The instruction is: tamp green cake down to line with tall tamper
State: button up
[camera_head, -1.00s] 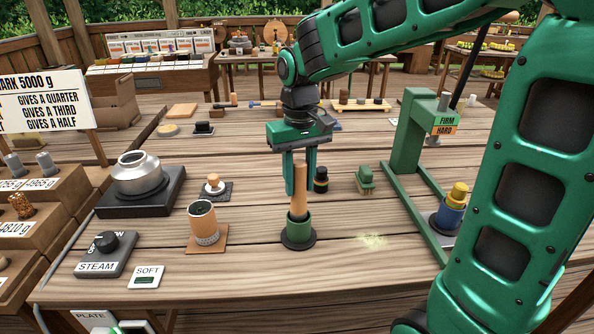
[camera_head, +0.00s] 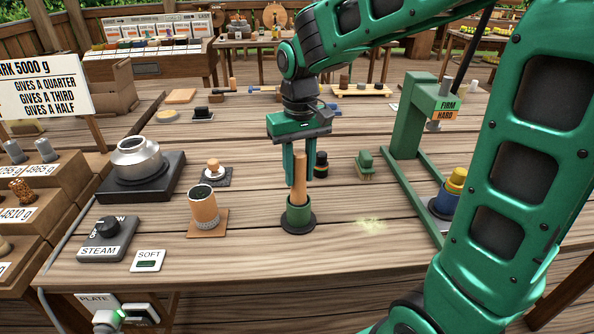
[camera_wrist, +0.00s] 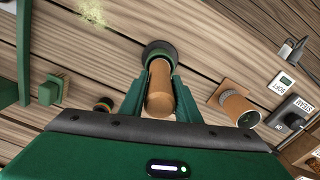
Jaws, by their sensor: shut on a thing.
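The tall tamper (camera_head: 299,178) is a wooden rod, upright in my gripper. My gripper (camera_head: 299,175) is shut on it from above, and the wrist view shows the tamper (camera_wrist: 159,92) between the two green fingers (camera_wrist: 160,100). The tamper's lower end is inside a green cup (camera_head: 298,216) with a dark base ring. The cup (camera_wrist: 158,51) also shows in the wrist view, beyond the tamper's end. The green cake and the line are hidden inside the cup, so I cannot tell how deep the tamper sits.
An orange cylinder (camera_head: 206,208) stands left of the cup, with a small tamper (camera_head: 213,173) behind it. A green brush (camera_head: 366,166) and a black jar (camera_head: 321,164) stand behind right. A green press frame (camera_head: 406,140) is at right. Pale powder (camera_head: 371,223) lies on the table.

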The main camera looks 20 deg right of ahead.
aim_at(299, 153)
jog(key=shift+f, duration=0.5)
dwell(1.0)
jog(key=shift+r, duration=3.55)
